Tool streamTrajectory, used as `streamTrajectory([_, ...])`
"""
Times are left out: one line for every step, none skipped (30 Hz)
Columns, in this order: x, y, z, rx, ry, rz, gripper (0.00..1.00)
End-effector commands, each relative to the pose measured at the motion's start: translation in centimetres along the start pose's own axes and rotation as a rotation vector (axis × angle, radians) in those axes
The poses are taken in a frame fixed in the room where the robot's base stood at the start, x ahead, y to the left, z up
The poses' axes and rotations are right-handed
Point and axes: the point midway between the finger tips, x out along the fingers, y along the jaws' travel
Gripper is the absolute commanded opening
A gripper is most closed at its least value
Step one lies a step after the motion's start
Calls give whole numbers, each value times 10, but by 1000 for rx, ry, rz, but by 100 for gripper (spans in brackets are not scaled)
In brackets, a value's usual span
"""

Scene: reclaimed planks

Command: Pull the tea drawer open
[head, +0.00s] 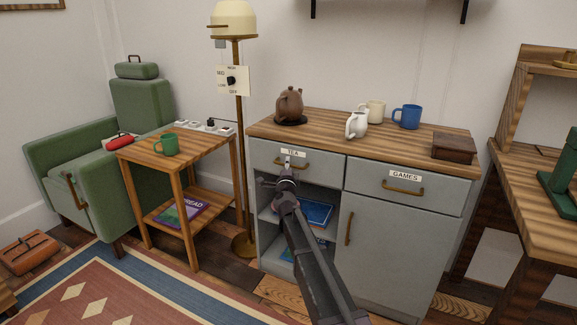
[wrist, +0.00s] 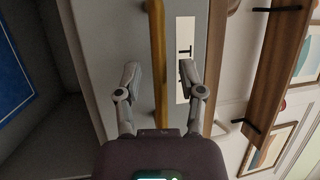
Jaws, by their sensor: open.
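The tea drawer (head: 328,168) is the upper left drawer of the grey cabinet, marked by a white TEA label (head: 293,153). It looks shut, its front level with the games drawer. Its brass bar handle (head: 304,164) is partly hidden by my gripper (head: 288,172), which is at the drawer front. In the wrist view, my gripper (wrist: 159,70) is open, with one finger on each side of the handle (wrist: 157,40). Gaps show between the fingers and the bar. The label (wrist: 186,30) lies behind the right finger.
The games drawer (head: 403,187) is to the right. Below the tea drawer is an open shelf with a blue book (head: 314,213). A teapot (head: 289,104), white jug (head: 356,125), blue mug (head: 407,116) and wooden box (head: 453,149) stand on the cabinet top (head: 330,122).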

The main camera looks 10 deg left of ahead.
Motion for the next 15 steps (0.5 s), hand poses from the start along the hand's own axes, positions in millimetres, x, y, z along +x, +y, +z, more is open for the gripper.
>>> streamTrajectory([2, 0, 0, 0, 0, 0, 51])
streamTrajectory([2, 0, 0, 0, 0, 0, 51])
streamTrajectory([2, 0, 0, 0, 0, 0, 51])
streamTrajectory([2, 0, 0, 0, 0, 0, 51])
streamTrajectory([2, 0, 0, 0, 0, 0, 51])
streamTrajectory([2, 0, 0, 0, 0, 0, 51])
streamTrajectory([2, 0, 0, 0, 0, 0, 51])
streamTrajectory([1, 0, 0, 0, 0, 0, 51])
streamTrajectory([1, 0, 0, 0, 0, 0, 51])
streamTrajectory([1, 0, 0, 0, 0, 0, 48])
streamTrajectory([1, 0, 0, 0, 0, 0, 39])
streamTrajectory([1, 0, 0, -1, 0, 0, 27])
streamTrajectory([1, 0, 0, -1, 0, 0, 18])
streamTrajectory([1, 0, 0, -1, 0, 0, 9])
streamTrajectory([1, 0, 0, -1, 0, 0, 0])
